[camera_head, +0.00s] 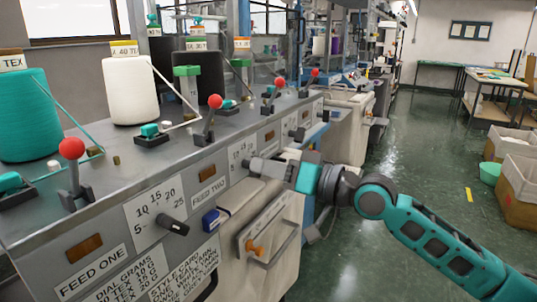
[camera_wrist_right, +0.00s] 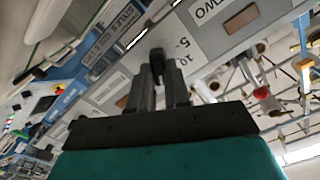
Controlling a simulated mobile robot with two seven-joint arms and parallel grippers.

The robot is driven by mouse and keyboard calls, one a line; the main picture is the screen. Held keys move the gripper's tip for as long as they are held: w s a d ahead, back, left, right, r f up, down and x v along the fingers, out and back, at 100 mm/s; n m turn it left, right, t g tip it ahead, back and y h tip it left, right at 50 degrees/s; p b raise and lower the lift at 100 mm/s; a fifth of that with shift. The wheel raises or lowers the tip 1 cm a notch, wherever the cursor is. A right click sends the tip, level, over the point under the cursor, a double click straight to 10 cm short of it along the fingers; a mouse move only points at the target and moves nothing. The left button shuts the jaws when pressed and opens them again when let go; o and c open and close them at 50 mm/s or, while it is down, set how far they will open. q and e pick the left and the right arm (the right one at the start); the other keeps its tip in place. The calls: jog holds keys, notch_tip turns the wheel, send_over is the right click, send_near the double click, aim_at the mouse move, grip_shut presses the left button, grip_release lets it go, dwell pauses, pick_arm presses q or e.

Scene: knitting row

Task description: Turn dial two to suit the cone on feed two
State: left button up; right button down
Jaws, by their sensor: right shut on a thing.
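My right gripper (camera_head: 254,166) reaches the machine's front panel from the right, at the scale plate (camera_head: 241,150) right of the FEED TWO label (camera_head: 208,189). In the right wrist view, my right gripper (camera_wrist_right: 159,80) is shut on dial two (camera_wrist_right: 157,62), a black knob. The fingers hide part of the knob, and its exact setting cannot be read. The scale plate (camera_wrist_right: 180,52) shows a 5 and part of a 10. The white cone (camera_head: 131,90) stands upright on the machine top; its yellow-edged label (camera_head: 124,50) reads 40 TEX. My left gripper is not in view.
A teal cone (camera_head: 22,115) stands at left. Dial one (camera_head: 172,226) sticks out above a partly readable DIAL GRAMS card (camera_head: 130,279). Red-knobbed levers (camera_head: 215,102) line the top edge.

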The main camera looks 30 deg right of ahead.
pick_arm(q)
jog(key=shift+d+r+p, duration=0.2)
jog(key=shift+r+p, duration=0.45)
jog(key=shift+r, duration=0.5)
pick_arm(e)
jog(key=shift+m, duration=1)
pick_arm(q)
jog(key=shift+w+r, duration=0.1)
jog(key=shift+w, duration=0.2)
pick_arm(e)
jog(key=c, duration=1.1)
grip_release()
pick_arm(q)
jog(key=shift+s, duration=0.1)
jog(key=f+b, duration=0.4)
jog(key=b, duration=0.1)
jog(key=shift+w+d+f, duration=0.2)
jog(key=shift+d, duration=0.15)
pick_arm(e)
jog(key=v, duration=1.3)
